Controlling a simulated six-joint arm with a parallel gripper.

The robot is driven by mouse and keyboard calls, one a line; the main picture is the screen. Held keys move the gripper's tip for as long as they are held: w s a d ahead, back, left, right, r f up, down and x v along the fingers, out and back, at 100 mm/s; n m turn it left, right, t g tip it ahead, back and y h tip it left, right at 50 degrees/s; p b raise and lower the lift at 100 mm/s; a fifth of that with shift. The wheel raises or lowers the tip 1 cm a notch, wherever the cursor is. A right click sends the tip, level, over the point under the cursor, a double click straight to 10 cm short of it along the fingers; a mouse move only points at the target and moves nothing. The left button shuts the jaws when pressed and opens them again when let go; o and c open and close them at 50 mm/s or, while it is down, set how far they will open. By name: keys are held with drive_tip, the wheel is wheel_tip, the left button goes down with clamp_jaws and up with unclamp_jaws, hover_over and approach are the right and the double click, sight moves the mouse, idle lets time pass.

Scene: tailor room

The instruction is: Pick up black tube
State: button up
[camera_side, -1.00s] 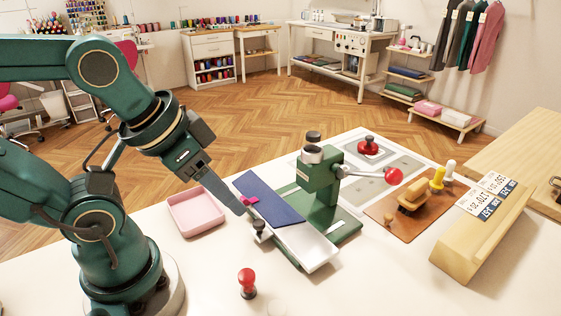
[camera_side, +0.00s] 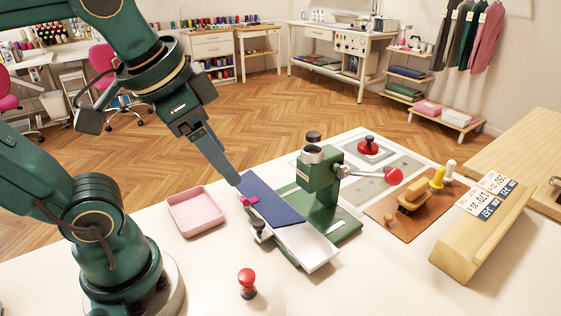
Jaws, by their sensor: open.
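My gripper (camera_side: 237,182) points down and to the right, with its tips close by the left end of the blue cloth (camera_side: 268,200). It is open, and nothing shows between its fingers. A small dark upright piece (camera_side: 259,230) stands by the left edge of the white plate of the green press (camera_side: 318,186), below my gripper tips and apart from them. Another short dark cylinder (camera_side: 313,136) sits on top of the press. I cannot tell which of these, if any, is the black tube.
A small magenta piece (camera_side: 249,201) is at the cloth's left end. A pink tray (camera_side: 196,213) lies left of the press. A red-topped stamp (camera_side: 247,284) stands in front. The press's red-knobbed lever (camera_side: 393,176) reaches right. The near right tabletop is clear.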

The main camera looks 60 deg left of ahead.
drive_tip(key=w+a+f+m+g+y, duration=0.1)
drive_tip(key=w+a+m+y, duration=0.25)
drive_tip(key=m, duration=0.35)
drive_tip(key=r+m+t+y, duration=0.2)
drive_tip(key=m+t+y, duration=0.35)
drive_tip(key=m, duration=1.25)
hover_over(313, 141)
drive_tip(key=shift+s+d+f, duration=0.15)
drive_tip(key=shift+d+f, duration=0.1)
drive_tip(key=shift+d, duration=0.1)
wheel_tip(313, 141, down, 4)
drive_tip(key=shift+a+f, duration=0.1)
drive_tip(key=shift+a, duration=0.05)
drive_tip(key=shift+f, duration=0.3)
drive_tip(key=shift+w+a+f, duration=0.15)
drive_tip(key=shift+w+a, duration=0.05)
drive_tip(key=shift+a, duration=0.05)
drive_tip(key=shift+x, duration=2.2)
